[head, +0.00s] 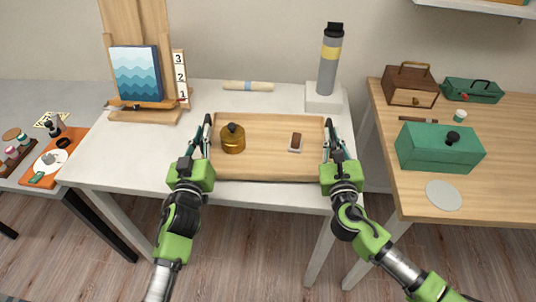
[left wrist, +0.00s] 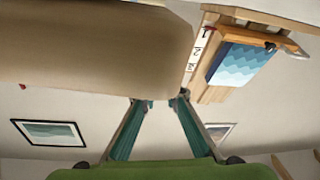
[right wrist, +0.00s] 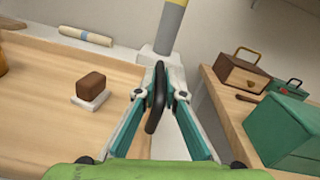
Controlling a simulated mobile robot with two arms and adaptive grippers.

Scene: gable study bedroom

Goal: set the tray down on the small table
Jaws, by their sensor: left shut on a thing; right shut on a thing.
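A wooden tray (head: 265,168) is level over the white table (head: 120,165) in the head view; I cannot tell whether its underside touches the tabletop. It carries a brass pot with a dark knob (head: 232,140) and a brown block on a small white dish (head: 295,143). My left gripper (head: 203,130) is shut at the tray's left end, its grip partly hidden. My right gripper (head: 329,135) is shut on the black handle at the right end, which shows between the fingers in the right wrist view (right wrist: 155,98). The tray (left wrist: 90,50) fills the upper left of the left wrist view.
An easel with a wave painting (head: 136,74) stands at the table's back left. A rolled paper (head: 248,86) and a grey bottle (head: 330,65) on a white block are behind the tray. A wooden desk (head: 500,150) with boxes stands right, across a narrow gap.

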